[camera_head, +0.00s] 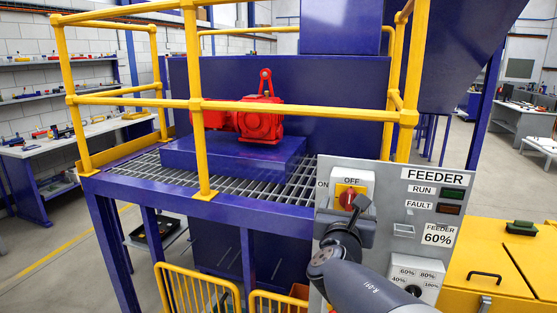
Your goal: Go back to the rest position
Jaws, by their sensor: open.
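My gripper (353,208) is in front of the left part of the grey feeder panel (388,172), just below and over the lower edge of the red rotary switch (348,197) on its yellow plate. Its jaws are open, with one dark finger showing to the right of the switch. Whether it touches the switch cannot be told. The switch has OFF above it and ON to its left; its exact setting is partly hidden. My arm reaches up from the bottom right and covers the panel's lower left.
The panel has a green RUN lamp (452,193), a dark red FAULT lamp (448,209), a 60% label (438,235) and a percentage dial (413,290). Yellow railings (200,150) guard the grated platform at left. A yellow cabinet (500,255) stands right.

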